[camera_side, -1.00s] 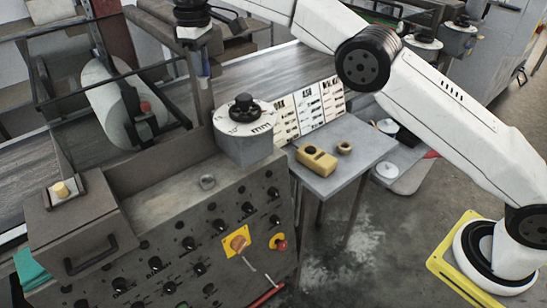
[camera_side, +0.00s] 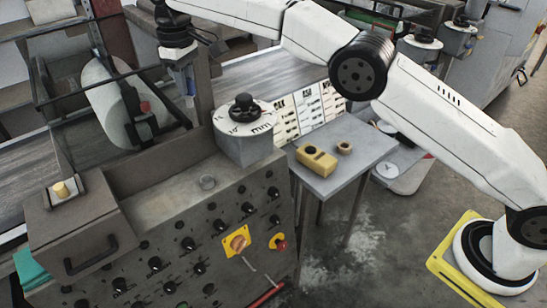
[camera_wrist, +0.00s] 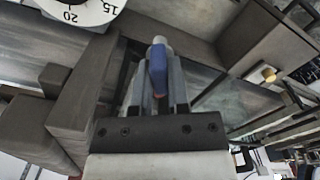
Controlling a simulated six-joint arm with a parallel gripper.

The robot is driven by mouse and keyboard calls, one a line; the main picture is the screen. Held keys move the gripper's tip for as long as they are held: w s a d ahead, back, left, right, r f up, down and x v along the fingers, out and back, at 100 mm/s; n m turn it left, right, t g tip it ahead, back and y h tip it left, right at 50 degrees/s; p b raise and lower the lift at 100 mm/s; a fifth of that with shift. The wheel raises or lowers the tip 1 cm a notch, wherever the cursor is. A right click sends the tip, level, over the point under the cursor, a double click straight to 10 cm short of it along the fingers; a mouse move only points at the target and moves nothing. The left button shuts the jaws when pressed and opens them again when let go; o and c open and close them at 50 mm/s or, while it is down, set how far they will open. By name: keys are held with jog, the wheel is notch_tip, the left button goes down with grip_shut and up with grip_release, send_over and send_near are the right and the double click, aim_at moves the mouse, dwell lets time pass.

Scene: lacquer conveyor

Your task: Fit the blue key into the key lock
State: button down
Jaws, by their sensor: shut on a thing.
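My gripper (camera_side: 188,84) hangs pointing down at the upper left of the side view, above and behind the grey control panel. In the wrist view my gripper (camera_wrist: 160,95) is shut on the blue key (camera_wrist: 158,68), whose blue part sits between the fingers. In the side view the key is small and mostly hidden.
A box with a yellow button (camera_side: 62,189) is at left. A dark frame with a roller (camera_side: 122,104) stands behind. A side table (camera_side: 350,150) holds a yellow block (camera_side: 316,160).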

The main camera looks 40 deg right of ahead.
notch_tip(320, 180, down, 16)
jog(key=shift+f, duration=0.15)
dwell(0.4)
jog(key=shift+s+f, duration=0.1)
jog(key=shift+f, duration=0.1)
jog(key=shift+f, duration=2.25)
jog(key=shift+f, duration=1.5)
dwell(0.6)
jog(key=c, duration=0.5)
grip_release()
jog(key=shift+c, duration=0.2)
jog(key=shift+r, duration=0.1)
notch_tip(320, 180, up, 8)
jog(key=shift+f, duration=0.2)
